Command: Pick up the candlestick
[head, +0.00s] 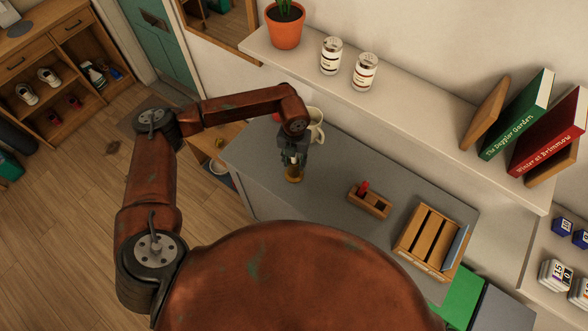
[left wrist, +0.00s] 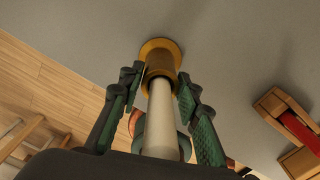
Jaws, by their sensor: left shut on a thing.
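The candlestick (head: 293,175) is a brass-coloured holder with a round base and a white candle in it, on or just above the grey worktop; I cannot tell whether its base touches. In the left wrist view the brass holder (left wrist: 160,58) is ahead, with the white candle (left wrist: 160,125) running back between the fingers. My left gripper (head: 295,158) points down over it and is shut on it, one finger on each side. My right gripper is not in view.
A white mug (head: 316,120) stands close behind the left gripper. To the right are a small wooden holder with a red item (head: 369,201) and a slatted wooden crate (head: 405,236). A shelf (head: 400,112) with a plant, jars and books runs behind. Bare worktop lies between.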

